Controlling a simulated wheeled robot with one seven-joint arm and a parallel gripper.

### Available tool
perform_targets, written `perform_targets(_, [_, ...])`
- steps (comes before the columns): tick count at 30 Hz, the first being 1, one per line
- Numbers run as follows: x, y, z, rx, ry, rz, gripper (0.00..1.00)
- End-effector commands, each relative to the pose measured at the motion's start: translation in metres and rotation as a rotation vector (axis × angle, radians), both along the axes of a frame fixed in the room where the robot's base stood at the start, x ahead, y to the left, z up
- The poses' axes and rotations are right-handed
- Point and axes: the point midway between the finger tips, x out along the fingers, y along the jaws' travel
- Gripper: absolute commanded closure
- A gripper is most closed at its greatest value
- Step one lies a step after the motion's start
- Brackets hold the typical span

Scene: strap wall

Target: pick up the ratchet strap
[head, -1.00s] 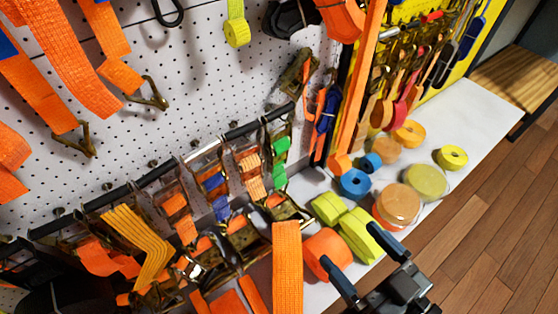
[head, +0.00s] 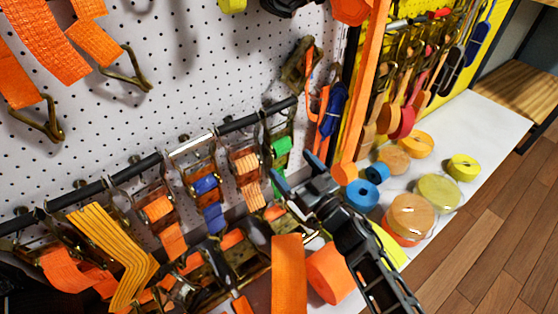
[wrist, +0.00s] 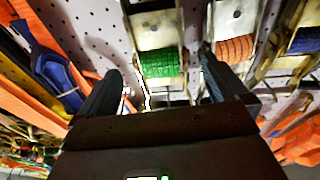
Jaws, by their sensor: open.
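Several ratchet straps hang by metal buckles from a dark rail on the pegboard. One with green webbing (head: 281,146) hangs at the rail's right end. To its left are one with light orange webbing (head: 246,166), one with blue webbing (head: 206,186) and one with orange webbing (head: 158,208). My gripper (head: 297,173) is open and empty, just below the green strap in the head view. In the wrist view, the green webbing (wrist: 160,65) shows between the two fingers, beyond their tips. The light orange webbing (wrist: 235,48) is near the right finger there. I see no contact.
A blue bundled strap (head: 332,110) hangs right of the green one, beside an orange upright (head: 365,90). Below, webbing rolls, including a blue one (head: 361,195) and an orange one (head: 329,272), crowd the white shelf (head: 490,125). A wide orange strap (head: 289,270) stands in front.

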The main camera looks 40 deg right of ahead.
Motion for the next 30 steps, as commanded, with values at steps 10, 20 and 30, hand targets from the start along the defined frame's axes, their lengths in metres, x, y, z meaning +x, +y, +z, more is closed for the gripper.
perform_targets(10, [0.038, -0.002, 0.006, -0.001, -0.003, 0.001, 0.0])
perform_targets(20, [0.07, -0.003, 0.011, -0.001, 0.002, 0.0, 0.0])
perform_targets(30, [0.07, -0.003, 0.012, 0.0, 0.002, 0.0, 0.13])
